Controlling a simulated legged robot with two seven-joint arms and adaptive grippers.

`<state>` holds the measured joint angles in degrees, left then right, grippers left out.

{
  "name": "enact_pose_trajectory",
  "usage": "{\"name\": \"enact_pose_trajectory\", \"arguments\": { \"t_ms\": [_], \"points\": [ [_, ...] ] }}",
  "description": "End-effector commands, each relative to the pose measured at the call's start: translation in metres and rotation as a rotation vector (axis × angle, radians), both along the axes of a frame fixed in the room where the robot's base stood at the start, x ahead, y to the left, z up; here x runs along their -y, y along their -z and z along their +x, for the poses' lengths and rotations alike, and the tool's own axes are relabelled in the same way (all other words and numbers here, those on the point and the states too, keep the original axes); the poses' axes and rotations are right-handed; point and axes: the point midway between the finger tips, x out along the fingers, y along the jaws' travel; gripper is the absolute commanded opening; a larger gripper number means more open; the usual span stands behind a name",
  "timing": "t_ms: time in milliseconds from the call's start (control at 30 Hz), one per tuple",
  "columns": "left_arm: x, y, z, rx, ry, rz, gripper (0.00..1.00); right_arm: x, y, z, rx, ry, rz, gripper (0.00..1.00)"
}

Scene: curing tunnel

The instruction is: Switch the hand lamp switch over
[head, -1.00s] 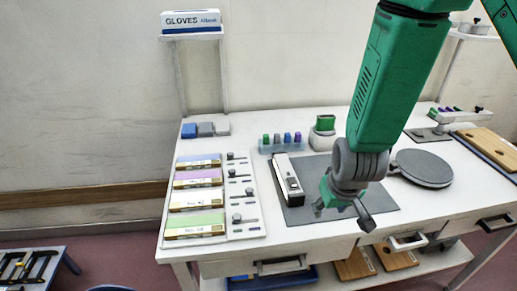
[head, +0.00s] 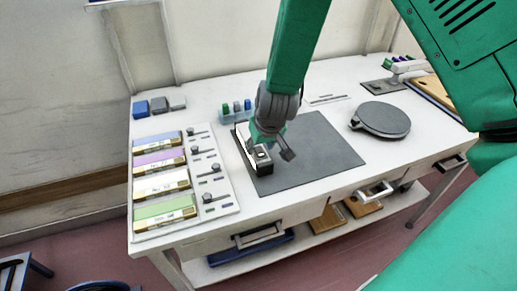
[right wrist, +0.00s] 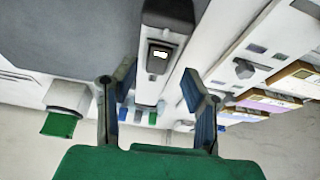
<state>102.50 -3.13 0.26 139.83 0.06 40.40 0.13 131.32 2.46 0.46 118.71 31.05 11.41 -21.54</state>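The hand lamp (head: 264,169) lies on the grey mat (head: 318,150), a long white body with a dark near end. Its switch, a small white rocker in a dark frame, shows on top in the right wrist view (right wrist: 158,52). I cannot tell which way the rocker is tipped. My right gripper (head: 274,149) is above the lamp and partly hides its body in the head view. In the right wrist view the right gripper's two fingers (right wrist: 158,80) are apart with nothing gripped. The lamp shows between and beyond them. My left gripper is not in view.
Left of the mat is a board with coloured boxes (head: 160,187) and small knobs. Behind the lamp stands a clear holder with coloured blocks (head: 228,116). A round dark disc (head: 381,119) lies to the right. The mat's right part is clear.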

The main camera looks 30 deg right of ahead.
Motion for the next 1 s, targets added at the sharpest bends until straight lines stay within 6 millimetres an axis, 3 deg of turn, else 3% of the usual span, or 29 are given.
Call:
{"name": "enact_pose_trajectory", "arguments": {
  "t_ms": [200,500,600,633,833,1000],
  "points": [
    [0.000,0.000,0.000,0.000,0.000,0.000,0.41,0.001,0.017,0.007,-0.001,0.000,0.000,0.40],
    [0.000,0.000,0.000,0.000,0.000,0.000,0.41,0.001,0.018,0.008,0.000,-0.001,0.000,0.40],
    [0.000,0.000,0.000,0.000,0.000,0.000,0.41,0.001,0.018,0.008,0.000,-0.001,0.000,0.04],
    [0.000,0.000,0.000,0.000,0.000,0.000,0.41,0.001,0.018,0.008,0.000,-0.001,0.000,0.00],
    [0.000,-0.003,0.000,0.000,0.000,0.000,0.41,0.002,0.017,0.008,-0.006,-0.001,0.001,0.00],
    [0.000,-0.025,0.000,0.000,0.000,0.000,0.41,0.002,0.013,0.010,-0.068,-0.001,0.013,0.00]
  ]
}}
